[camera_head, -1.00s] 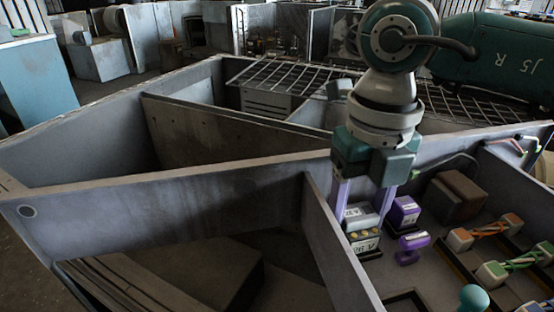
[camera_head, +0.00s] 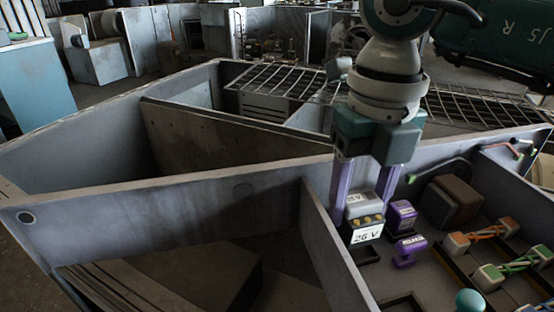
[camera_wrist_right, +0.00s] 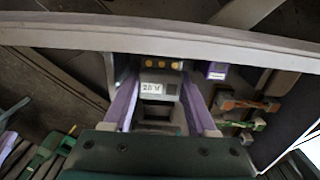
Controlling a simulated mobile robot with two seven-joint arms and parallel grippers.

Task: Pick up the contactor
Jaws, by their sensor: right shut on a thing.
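The contactor (camera_head: 366,232) is a grey block with gold studs on top and a white label on its front. My right gripper (camera_head: 362,205) has its two purple fingers on either side of it, shut on it. The contactor is upright, a little above a dark holder (camera_head: 366,256) in the compartment. In the right wrist view the contactor (camera_wrist_right: 158,88) sits between the fingers, label towards the camera. My left gripper is not in view.
A purple block (camera_head: 403,213) and a small purple part (camera_head: 409,250) stand close on the right. Farther right are a brown block (camera_head: 452,198), parts with orange and green wires, and a teal knob (camera_head: 469,301). A grey partition wall (camera_head: 335,260) rises close on the left.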

